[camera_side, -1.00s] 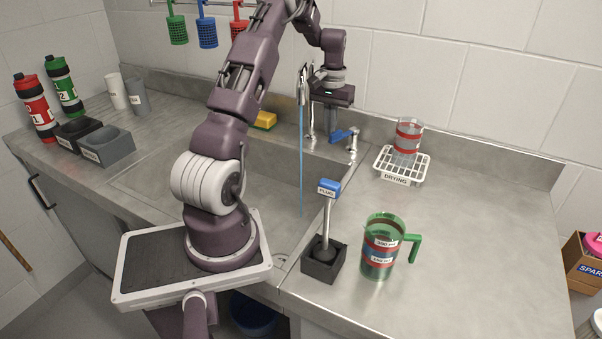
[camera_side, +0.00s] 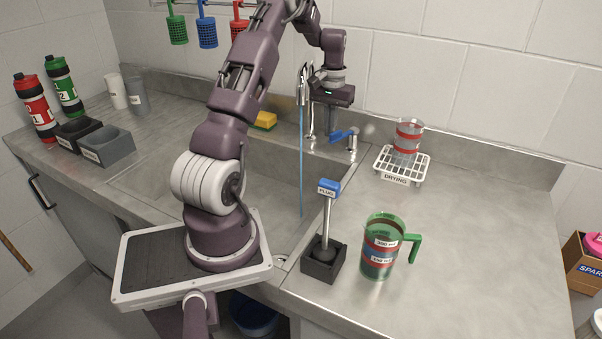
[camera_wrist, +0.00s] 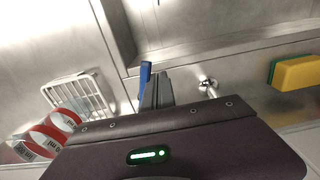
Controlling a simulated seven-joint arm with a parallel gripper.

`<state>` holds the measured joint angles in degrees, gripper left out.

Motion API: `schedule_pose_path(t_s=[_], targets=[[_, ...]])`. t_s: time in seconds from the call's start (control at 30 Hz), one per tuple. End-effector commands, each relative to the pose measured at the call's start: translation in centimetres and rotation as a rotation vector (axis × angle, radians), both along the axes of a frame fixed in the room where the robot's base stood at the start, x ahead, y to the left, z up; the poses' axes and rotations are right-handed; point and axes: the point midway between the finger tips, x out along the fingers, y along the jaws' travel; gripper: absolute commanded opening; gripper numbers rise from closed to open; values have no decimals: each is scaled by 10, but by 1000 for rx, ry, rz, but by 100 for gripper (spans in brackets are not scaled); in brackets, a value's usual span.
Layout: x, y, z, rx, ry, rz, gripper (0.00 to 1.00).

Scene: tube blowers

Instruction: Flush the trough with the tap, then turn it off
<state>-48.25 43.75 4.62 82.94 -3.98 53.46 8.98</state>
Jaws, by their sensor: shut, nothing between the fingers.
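The tap (camera_side: 303,88) stands at the back of the sink, and a thin blue stream of water (camera_side: 301,165) runs from its spout into the trough (camera_side: 262,176). The tap's blue lever (camera_side: 343,134) is at the right of the spout. My gripper (camera_side: 331,130) points down beside the lever, its fingers shut and empty. In the wrist view the shut fingers (camera_wrist: 157,92) are right next to the blue lever (camera_wrist: 145,74); whether they touch it I cannot tell. My arm hides part of the trough.
A plug (camera_side: 328,215) with a blue handle stands in a black holder in front. A green-handled jug (camera_side: 380,248) is right of it. A drying rack (camera_side: 385,170) holds a red-banded beaker (camera_side: 407,137). A sponge (camera_side: 265,121) lies behind the trough. The right counter is mostly clear.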

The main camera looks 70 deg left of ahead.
Motion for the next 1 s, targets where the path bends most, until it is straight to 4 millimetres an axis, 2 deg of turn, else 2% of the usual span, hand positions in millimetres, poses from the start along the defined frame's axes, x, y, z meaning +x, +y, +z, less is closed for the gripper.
schedule_pose_path(t_s=[0.4,1.0], targets=[[9,-19,0,0,0,0,0],[13,-25,0,0,0,0,0]])
